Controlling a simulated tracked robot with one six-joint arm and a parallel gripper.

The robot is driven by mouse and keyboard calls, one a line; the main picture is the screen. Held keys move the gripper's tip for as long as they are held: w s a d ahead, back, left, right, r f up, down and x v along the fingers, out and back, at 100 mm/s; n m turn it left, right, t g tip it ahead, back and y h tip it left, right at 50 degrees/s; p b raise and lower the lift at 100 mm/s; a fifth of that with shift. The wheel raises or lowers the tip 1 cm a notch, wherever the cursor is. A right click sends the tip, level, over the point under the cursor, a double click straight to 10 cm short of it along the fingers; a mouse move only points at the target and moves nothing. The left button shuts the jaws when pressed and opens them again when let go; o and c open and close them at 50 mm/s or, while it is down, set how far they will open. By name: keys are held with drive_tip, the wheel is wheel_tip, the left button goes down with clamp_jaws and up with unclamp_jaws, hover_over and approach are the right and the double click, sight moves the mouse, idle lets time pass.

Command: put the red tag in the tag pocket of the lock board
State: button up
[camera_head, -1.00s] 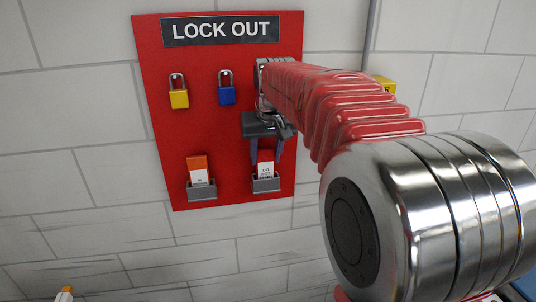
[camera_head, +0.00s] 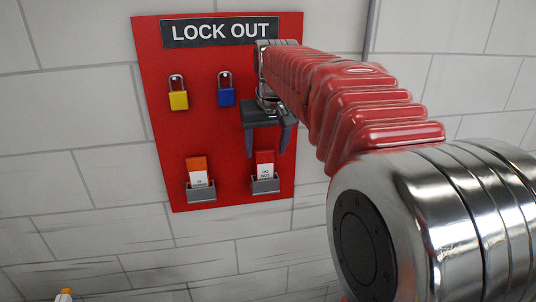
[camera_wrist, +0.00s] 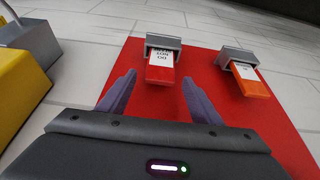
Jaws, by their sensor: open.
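The red tag (camera_head: 265,166), red at the top with a white printed lower part, sits upright in the grey right-hand pocket (camera_head: 266,186) of the red lock board (camera_head: 225,140). The pocket hides its lower end. In the wrist view the red tag (camera_wrist: 160,68) and its pocket (camera_wrist: 163,42) appear inverted, beyond my fingers. My gripper (camera_head: 267,148) is open and empty just above the tag, with its two fingers spread apart. In the wrist view my gripper (camera_wrist: 158,82) has a finger to each side of the tag, clear of it.
An orange tag (camera_head: 196,166) stands in the left-hand pocket (camera_head: 201,193). A yellow padlock (camera_head: 178,96) and a blue padlock (camera_head: 226,93) hang on the board. A yellow and grey box (camera_wrist: 22,75) stands close at the left of the wrist view. White block wall surrounds the board.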

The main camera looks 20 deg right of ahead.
drive_tip(key=v, duration=0.8)
idle(0.5)
drive_tip(key=shift+s, duration=0.1)
drive_tip(key=s+a+f+n, duration=0.1)
drive_tip(key=s+a+f, duration=0.4)
drive_tip(key=s+f, duration=0.4)
drive_tip(key=s+a+f+n+t+y, duration=0.1)
drive_tip(key=s+a+f, duration=0.4)
drive_tip(key=s+f, duration=0.5)
drive_tip(key=s, duration=0.5)
drive_tip(key=shift+f, duration=0.35)
drive_tip(key=shift+s, duration=0.1)
